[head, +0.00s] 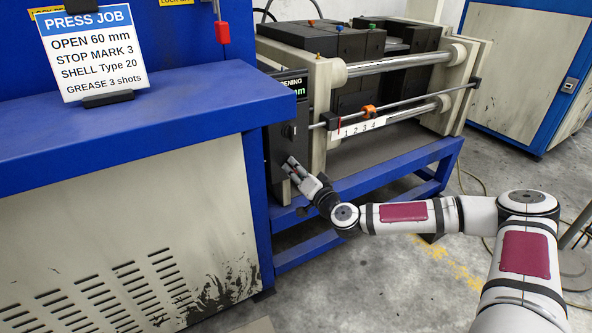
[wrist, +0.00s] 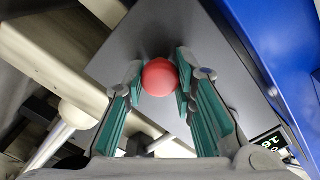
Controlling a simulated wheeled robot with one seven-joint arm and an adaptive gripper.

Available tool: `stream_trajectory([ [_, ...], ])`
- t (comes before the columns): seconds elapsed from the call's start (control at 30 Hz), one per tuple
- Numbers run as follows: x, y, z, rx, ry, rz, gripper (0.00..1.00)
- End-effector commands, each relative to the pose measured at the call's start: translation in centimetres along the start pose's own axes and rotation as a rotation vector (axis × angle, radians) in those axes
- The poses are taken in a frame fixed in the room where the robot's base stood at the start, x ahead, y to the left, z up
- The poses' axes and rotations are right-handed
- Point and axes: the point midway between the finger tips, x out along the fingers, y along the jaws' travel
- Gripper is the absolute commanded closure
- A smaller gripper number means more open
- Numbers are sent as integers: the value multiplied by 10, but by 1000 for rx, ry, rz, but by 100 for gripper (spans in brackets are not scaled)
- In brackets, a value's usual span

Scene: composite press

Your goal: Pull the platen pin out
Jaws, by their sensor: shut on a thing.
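A round red knob (wrist: 159,78) sits between the two green-padded fingers of my gripper (wrist: 160,85) in the wrist view. My gripper is shut on the knob, close to a dark grey panel face. The knob's shaft is hidden, and I cannot tell for certain that it belongs to the platen pin. In the head view, my gripper (head: 292,168) is at the lower part of the dark control panel (head: 280,134) at the left end of the press. My fingers hide the knob there.
A lit display is at the panel's top (head: 296,87). The press (head: 320,105) has guide rods, a numbered scale (head: 359,128) and an orange clamp (head: 369,111) right of the panel. A blue bench (head: 150,115) with a job sign (head: 92,52) stands left. A blue frame rail (head: 375,183) runs below.

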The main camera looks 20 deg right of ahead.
Motion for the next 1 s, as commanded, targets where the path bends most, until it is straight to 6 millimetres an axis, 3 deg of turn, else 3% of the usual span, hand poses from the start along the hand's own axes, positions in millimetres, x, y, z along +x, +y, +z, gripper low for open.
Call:
stream_trajectory([
  [0.13, -5, 0, 0, -1, 0, 0, 100],
  [0.37, -35, 0, -1, -1, 1, 2, 100],
  [0.6, -35, 0, 0, 0, 2, 1, 100],
  [0.63, -35, 0, 0, 0, 2, 1, 71],
  [0.7, -35, 0, 0, 0, 1, 1, 55],
  [1.0, -35, 0, 0, 0, 1, 1, 54],
])
